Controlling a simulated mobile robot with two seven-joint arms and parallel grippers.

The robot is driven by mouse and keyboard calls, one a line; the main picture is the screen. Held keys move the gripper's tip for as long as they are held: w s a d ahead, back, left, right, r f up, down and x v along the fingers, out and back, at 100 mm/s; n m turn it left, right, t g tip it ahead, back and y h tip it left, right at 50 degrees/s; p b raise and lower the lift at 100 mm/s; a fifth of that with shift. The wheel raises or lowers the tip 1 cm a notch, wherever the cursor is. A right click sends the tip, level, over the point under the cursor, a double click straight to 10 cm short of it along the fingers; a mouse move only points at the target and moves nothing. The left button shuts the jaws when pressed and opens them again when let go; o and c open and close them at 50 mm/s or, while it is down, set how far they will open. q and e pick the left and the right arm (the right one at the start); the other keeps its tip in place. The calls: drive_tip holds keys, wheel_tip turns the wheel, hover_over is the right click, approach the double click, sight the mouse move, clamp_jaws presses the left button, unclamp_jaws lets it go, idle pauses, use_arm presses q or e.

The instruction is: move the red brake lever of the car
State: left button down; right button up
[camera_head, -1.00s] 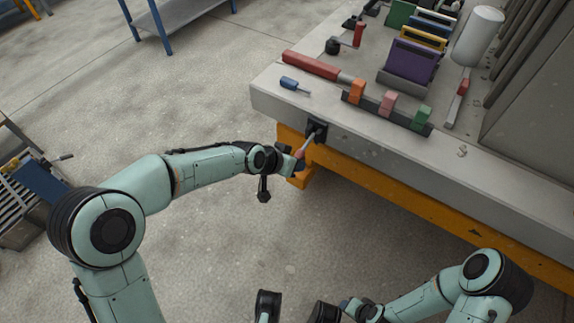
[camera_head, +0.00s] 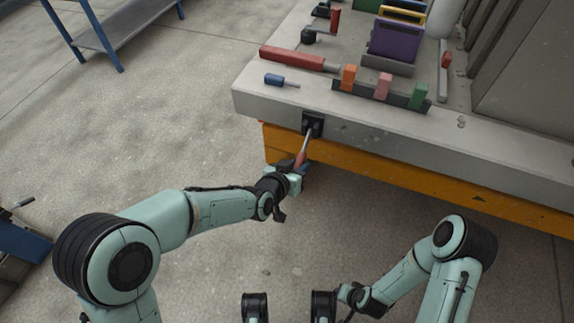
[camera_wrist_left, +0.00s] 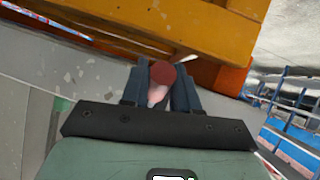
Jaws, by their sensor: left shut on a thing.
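The brake lever (camera_head: 305,147) is a thin metal rod with a red grip, coming out of a black bracket (camera_head: 313,124) on the front edge of the grey car block. It points down and slightly left. My left gripper (camera_head: 296,168) is shut on the lever's red grip, below the bracket. In the left wrist view the round red end of the lever (camera_wrist_left: 162,73) sits between the two dark fingers. My right gripper (camera_head: 346,293) is low in the head view, away from the car, and too small to tell open from shut.
A red cylinder (camera_head: 291,58), a blue-handled tool (camera_head: 275,80) and a rack with orange, pink and green blocks (camera_head: 382,86) lie on top above the lever. A yellow-orange beam (camera_head: 400,178) runs under the block. Open floor lies left.

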use_arm(q)
drive_tip(key=shift+f, duration=0.2)
use_arm(e)
drive_tip(key=shift+a+f, duration=0.1)
drive_tip(key=shift+a, duration=0.35)
use_arm(q)
drive_tip(key=c, duration=0.9)
unclamp_jaws()
drive_tip(key=shift+w, duration=0.1)
drive_tip(key=p+v, duration=0.2)
drive_tip(key=v, duration=1.1)
drive_tip(key=shift+s+a+f+p, duration=0.1)
drive_tip(key=shift+s+p, duration=0.15)
drive_tip(key=shift+p, duration=0.15)
use_arm(e)
drive_tip(key=shift+y, duration=0.3)
drive_tip(key=r, duration=0.1)
drive_tip(key=a+r, duration=0.1)
drive_tip(key=r, duration=0.2)
drive_tip(key=shift+a+r, duration=0.1)
drive_tip(key=shift+a, duration=0.25)
